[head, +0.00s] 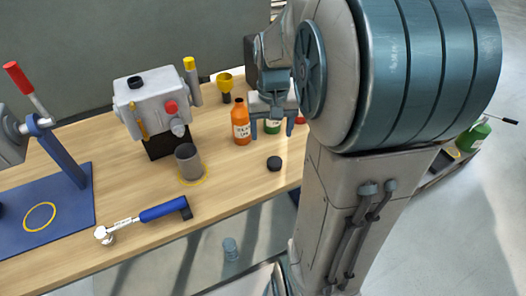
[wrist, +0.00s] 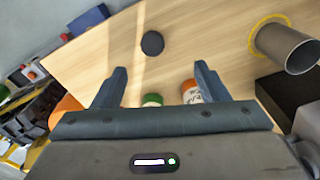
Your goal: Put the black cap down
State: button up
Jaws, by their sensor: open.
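The black cap (head: 274,163) lies flat on the wooden table, near its front edge and to the right of the grey cup. The cap also shows in the wrist view (wrist: 152,43), apart from the fingers and beyond their tips. My gripper (head: 272,127) is open, with nothing between its fingers, above the table behind the cap. In the wrist view its two fingers (wrist: 162,70) stand wide apart. A green bottle (head: 272,124) and an orange bottle (head: 241,122) stand by the gripper, partly covered by it in the wrist view.
A grey cup (head: 188,162) stands on a yellow ring left of the cap. Table (head: 235,180) around the cap is bare.

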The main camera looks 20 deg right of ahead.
jog(key=s+a+r+n+t, duration=0.1)
jog(key=s+a+n+t, duration=0.1)
jog(key=s+a, duration=0.8)
jog(key=shift+s+n, duration=0.5)
jog(key=shift+n, duration=0.1)
jog(key=shift+d+r, duration=0.1)
jog(key=shift+d, duration=0.05)
